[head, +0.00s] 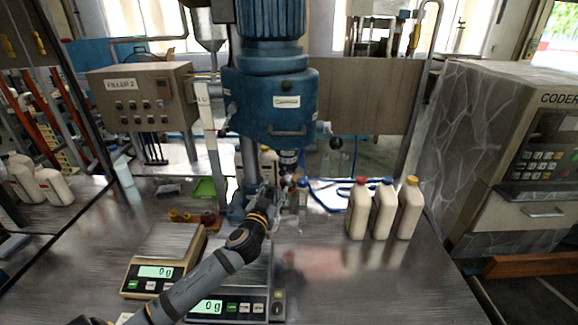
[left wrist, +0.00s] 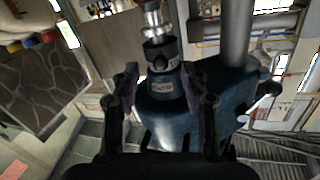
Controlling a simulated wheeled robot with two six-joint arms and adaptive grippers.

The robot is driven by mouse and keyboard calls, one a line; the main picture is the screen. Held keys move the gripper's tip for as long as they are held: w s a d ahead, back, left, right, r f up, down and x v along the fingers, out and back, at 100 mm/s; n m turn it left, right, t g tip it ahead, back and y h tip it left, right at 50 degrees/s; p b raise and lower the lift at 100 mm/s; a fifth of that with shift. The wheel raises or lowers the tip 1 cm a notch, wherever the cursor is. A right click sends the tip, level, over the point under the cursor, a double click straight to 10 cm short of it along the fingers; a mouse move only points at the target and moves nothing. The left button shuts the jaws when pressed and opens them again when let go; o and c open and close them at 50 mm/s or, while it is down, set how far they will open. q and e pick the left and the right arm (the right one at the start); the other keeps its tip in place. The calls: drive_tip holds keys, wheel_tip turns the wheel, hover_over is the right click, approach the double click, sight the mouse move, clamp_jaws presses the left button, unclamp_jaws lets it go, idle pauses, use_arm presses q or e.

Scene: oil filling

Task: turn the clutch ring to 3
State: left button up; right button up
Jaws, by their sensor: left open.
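The blue capping machine (head: 275,105) stands at the back centre, with a dark spindle (head: 288,160) under its head. The left wrist view shows this spindle upside down: a dark ring (left wrist: 160,55), which looks like the clutch ring, sits between the blue body (left wrist: 165,115) and a silver chuck (left wrist: 152,20). Its number marks are too small to read. My left gripper (head: 272,195) is open just below and in front of the machine head. In the left wrist view its two fingers (left wrist: 160,78) stand either side of the ring's line, and I cannot tell any contact. My right gripper is not in view.
Three white bottles (head: 384,212) with red, blue and yellow caps stand on the bench at right. Two scales (head: 160,262) (head: 232,308) sit at front left. A steel column (head: 248,160) rises beside the spindle. Bench space between the scales and bottles is clear.

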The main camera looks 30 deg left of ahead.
sight(281, 175)
use_arm(q)
drive_tip(key=w+r+p, duration=0.2)
drive_tip(key=shift+w+a+r, duration=0.1)
drive_tip(key=shift+w+a, duration=0.2)
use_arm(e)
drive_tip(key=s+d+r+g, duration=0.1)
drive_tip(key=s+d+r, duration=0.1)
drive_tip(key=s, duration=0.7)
use_arm(q)
drive_tip(key=x, duration=0.1)
drive_tip(key=p+x, duration=0.1)
drive_tip(key=shift+w+a+f, duration=0.1)
drive_tip(key=shift+w+f, duration=0.15)
drive_tip(key=shift+f, duration=0.05)
drive_tip(key=shift+x, duration=1.1)
drive_tip(key=shift+w+p, duration=0.25)
drive_tip(key=shift+p, duration=0.05)
drive_tip(key=shift+w+f, duration=0.15)
drive_tip(key=shift+c, duration=0.2)
drive_tip(key=c, duration=0.5)
clamp_jaws()
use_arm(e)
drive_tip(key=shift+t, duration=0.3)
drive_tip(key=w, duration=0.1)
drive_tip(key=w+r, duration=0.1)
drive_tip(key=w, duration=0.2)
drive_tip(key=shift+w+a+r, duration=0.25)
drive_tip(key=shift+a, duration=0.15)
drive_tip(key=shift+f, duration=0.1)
